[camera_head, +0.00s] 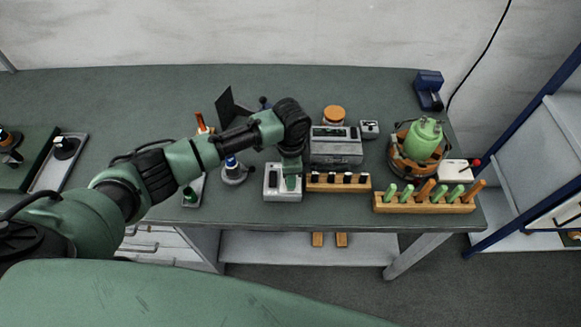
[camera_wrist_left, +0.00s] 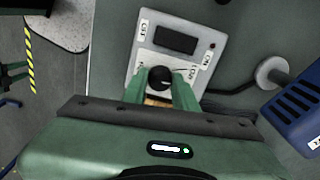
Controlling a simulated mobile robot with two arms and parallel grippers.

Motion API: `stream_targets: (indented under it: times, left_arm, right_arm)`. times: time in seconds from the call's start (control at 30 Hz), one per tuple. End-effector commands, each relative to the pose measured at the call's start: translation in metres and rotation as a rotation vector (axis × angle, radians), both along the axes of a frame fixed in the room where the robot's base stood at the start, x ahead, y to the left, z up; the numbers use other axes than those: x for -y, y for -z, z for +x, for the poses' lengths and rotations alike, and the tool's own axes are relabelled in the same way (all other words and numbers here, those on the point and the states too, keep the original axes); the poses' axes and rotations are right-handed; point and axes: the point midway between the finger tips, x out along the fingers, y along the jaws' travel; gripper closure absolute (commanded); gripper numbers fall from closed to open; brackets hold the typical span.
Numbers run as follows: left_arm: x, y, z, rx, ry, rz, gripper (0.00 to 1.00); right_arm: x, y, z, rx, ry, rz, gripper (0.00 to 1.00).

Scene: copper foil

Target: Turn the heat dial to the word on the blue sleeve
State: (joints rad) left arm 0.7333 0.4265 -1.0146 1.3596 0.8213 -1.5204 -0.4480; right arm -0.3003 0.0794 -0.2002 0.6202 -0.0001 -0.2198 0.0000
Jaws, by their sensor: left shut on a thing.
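The heat dial (camera_wrist_left: 160,78) is a round black knob on a pale control box (camera_wrist_left: 187,25) with a dark window and small word labels. The box also shows in the head view (camera_head: 269,195) near the table's front edge. My left gripper (camera_wrist_left: 163,88) is shut on the dial, one green finger on each side. In the head view my left gripper (camera_head: 291,183) reaches down onto the box and hides the dial. A blue-and-white upright piece (camera_head: 232,163) stands on a round grey base left of the box; no word is readable on it. My right gripper is out of view.
A wooden rack with black-topped pieces (camera_head: 338,188) stands close right of the box. Farther right are a longer rack of green and orange handles (camera_head: 425,208) and a green vessel (camera_head: 423,140). A grey device (camera_head: 336,151) sits behind. The table's back left is clear.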

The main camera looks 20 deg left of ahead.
Motion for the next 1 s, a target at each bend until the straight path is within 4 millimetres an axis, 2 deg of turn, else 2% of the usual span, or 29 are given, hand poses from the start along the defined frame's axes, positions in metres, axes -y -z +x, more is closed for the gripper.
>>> stream_targets:
  times: [0.03, 0.3, 0.7, 1.0]
  left_arm:
    - [0.001, -0.006, 0.0, -0.001, -0.045, -0.003, 1.0]
    - [0.001, -0.003, 0.0, 0.001, -0.297, -0.001, 1.0]
    - [0.001, -0.001, 0.002, 0.003, -0.583, -0.003, 1.0]
    - [0.0, -0.001, 0.002, 0.003, -0.678, -0.002, 1.0]
  right_arm:
    - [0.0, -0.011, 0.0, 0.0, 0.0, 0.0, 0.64]
    - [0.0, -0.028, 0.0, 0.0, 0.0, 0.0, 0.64]
    - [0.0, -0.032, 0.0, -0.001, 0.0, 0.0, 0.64]
    - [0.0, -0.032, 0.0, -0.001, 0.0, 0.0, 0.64]
